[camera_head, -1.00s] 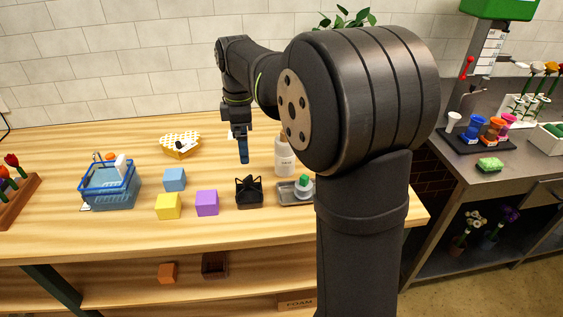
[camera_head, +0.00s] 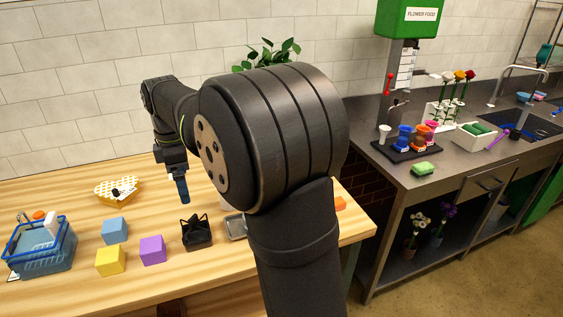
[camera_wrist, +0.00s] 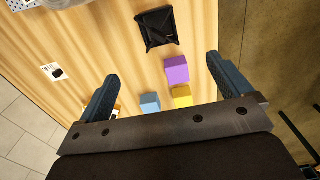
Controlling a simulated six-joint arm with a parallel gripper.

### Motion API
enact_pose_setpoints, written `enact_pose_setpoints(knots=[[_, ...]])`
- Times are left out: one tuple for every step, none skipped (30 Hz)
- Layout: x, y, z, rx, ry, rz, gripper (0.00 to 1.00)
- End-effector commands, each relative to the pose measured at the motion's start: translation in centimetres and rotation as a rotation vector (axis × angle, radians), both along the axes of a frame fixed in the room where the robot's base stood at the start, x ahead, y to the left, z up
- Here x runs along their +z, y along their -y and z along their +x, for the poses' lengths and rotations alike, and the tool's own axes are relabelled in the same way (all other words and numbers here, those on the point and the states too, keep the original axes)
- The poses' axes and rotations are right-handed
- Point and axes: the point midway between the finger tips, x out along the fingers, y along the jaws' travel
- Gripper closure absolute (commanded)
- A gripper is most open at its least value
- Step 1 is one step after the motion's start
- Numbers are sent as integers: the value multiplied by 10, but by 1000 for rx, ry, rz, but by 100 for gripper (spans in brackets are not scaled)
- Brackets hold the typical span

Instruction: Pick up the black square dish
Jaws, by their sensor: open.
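The black square dish (camera_head: 197,236) sits on the wooden table, to the right of the purple cube. In the head view it has dark pointed shapes rising from it. In the wrist view the dish (camera_wrist: 157,28) is near the top centre, dark, with crossing ridges on it. My gripper (camera_head: 183,190) hangs above the table, behind and slightly left of the dish in the head view, apart from it. In the wrist view my gripper (camera_wrist: 165,82) is open and empty, its two fingers wide apart, with the dish beyond the fingertips.
Purple (camera_head: 152,250), yellow (camera_head: 109,261) and blue (camera_head: 114,231) cubes stand left of the dish. A blue basket (camera_head: 40,250) is farther left. A grey tray (camera_head: 236,228), partly hidden by my arm, is close on the right. A yellow patterned box (camera_head: 117,189) lies behind.

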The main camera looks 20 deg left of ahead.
Motion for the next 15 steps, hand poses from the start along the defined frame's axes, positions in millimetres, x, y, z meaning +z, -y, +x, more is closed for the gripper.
enact_pose_setpoints(knots=[[0, 0, 0, -4, 0, 0, 4], [0, 0, 0, -12, 0, 0, 4], [0, 0, 0, -29, 0, 0, 4], [0, 0, 0, -51, 0, 0, 4], [-1, 0, 0, -80, 0, 0, 4], [-1, 0, 0, -129, 0, 0, 4], [-1, 0, 0, -174, 0, 0, 4], [-2, 0, 0, -226, 0, 0, 4], [-2, 0, -1, -302, 0, 0, 4], [-3, 0, -1, -363, 0, 0, 4], [-3, 0, -1, -426, 0, 0, 4], [-4, 0, -1, -512, 0, 0, 4], [-5, 1, -1, -575, 0, 0, 4], [-5, 1, -1, -638, 0, 0, 4], [-6, 1, -1, -723, 0, 0, 4]])
